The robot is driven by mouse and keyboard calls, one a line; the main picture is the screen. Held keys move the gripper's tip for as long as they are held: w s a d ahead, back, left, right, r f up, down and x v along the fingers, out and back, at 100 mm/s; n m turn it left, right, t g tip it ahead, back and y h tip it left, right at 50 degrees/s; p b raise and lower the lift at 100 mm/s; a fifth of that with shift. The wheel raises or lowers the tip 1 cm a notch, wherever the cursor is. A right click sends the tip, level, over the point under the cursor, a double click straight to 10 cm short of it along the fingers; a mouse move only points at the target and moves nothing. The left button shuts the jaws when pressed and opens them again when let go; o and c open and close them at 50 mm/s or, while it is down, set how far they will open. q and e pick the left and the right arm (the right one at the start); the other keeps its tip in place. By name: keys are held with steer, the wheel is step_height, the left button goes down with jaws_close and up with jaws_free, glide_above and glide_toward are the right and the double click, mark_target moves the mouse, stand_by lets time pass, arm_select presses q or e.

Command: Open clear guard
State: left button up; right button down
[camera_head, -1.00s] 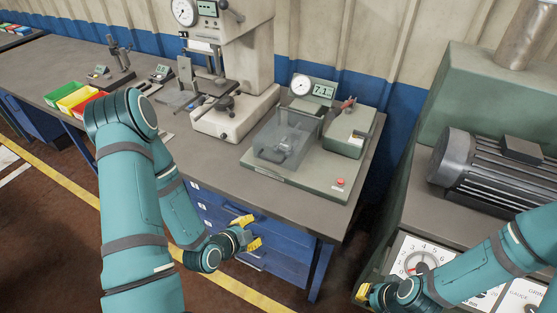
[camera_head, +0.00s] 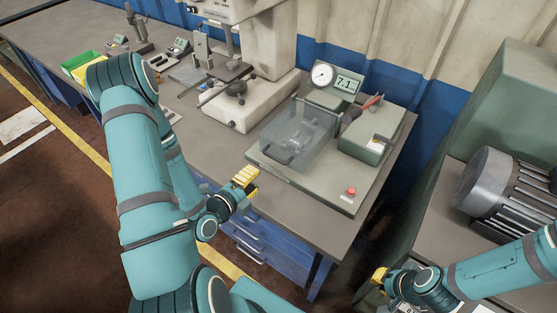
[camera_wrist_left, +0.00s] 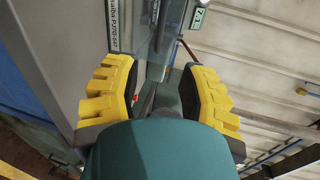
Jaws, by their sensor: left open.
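The clear guard (camera_head: 308,128) is a see-through box cover, closed over a fixture on the green tester base (camera_head: 325,190). A dark handle (camera_head: 277,156) is on its front lower edge. My left gripper (camera_head: 246,178) is at the bench's front edge, left of and nearer than the guard, not touching it. In the left wrist view its yellow fingers (camera_wrist_left: 165,95) are apart with nothing between them, and part of the clear guard (camera_wrist_left: 168,25) shows ahead. My right gripper (camera_head: 380,276) is low at the right, away from the guard; its finger gap is not clear.
A gauge with a digital display (camera_head: 336,80) stands behind the guard, and a red button (camera_head: 351,191) is at the base's front right. A press stand (camera_head: 250,100) is left of the guard. A grey motor (camera_head: 505,188) sits on the right-hand machine.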

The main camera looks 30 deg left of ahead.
mark_target(277, 159)
arm_select(q)
steer(key=x, duration=1.2)
steer(key=shift+w+f, duration=0.1)
steer(key=shift+w, duration=0.05)
jaws_close()
